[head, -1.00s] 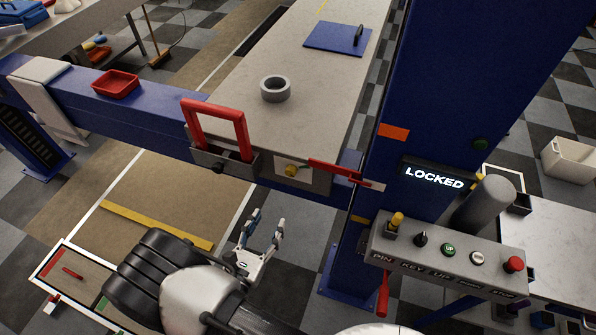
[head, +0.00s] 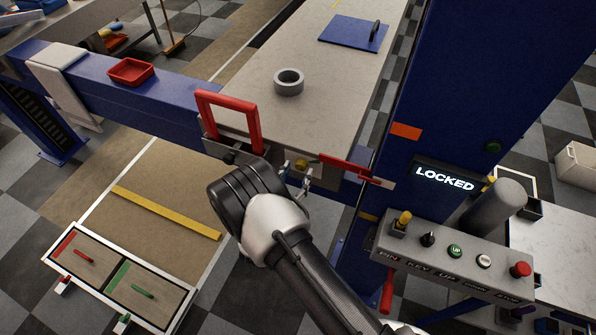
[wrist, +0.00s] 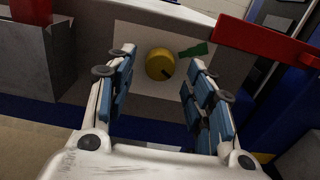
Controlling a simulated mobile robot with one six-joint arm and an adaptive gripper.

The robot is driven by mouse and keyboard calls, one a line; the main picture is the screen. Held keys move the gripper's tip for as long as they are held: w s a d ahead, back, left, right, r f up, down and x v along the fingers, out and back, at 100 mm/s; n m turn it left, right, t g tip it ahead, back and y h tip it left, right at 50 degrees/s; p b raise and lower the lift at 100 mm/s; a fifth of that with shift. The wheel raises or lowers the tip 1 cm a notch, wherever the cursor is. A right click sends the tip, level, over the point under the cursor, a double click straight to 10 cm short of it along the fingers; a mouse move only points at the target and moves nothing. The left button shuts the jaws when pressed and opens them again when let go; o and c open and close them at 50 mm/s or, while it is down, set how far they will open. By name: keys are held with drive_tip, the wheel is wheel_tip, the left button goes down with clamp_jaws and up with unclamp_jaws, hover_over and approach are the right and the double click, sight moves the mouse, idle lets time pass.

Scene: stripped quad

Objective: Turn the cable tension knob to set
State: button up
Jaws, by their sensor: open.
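The round yellow tension knob (wrist: 160,64) sits on a pale plate (wrist: 137,38) on the front of the beam. A dark line on the knob points to its lower right. A green mark (wrist: 193,50) is on the plate to the knob's upper right, so the line does not point at it. My gripper (wrist: 161,60) is open, with one blue-padded finger on each side of the knob and gaps visible on both sides. In the head view the knob (head: 301,165) is partly hidden by my gripper (head: 296,180).
A red lever (wrist: 262,40) lies close to the right of the knob. A red frame handle (head: 230,103) stands to the left. A control box (head: 455,262) and a lit LOCKED sign (head: 444,179) are at the right.

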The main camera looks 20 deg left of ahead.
drive_tip(key=shift+w, duration=0.75)
drive_tip(key=shift+c, duration=0.4)
drive_tip(key=c, duration=1)
drive_tip(key=shift+n+b, duration=0.3)
drive_tip(key=n+b, duration=0.2)
drive_tip(key=n, duration=0.2)
drive_tip(key=shift+d+n, duration=0.1)
drive_tip(key=shift+n, duration=0.3)
drive_tip(key=n+b, duration=0.1)
drive_tip(key=n, duration=0.5)
drive_tip(key=shift+b, duration=0.4)
drive_tip(key=shift+n, duration=0.3)
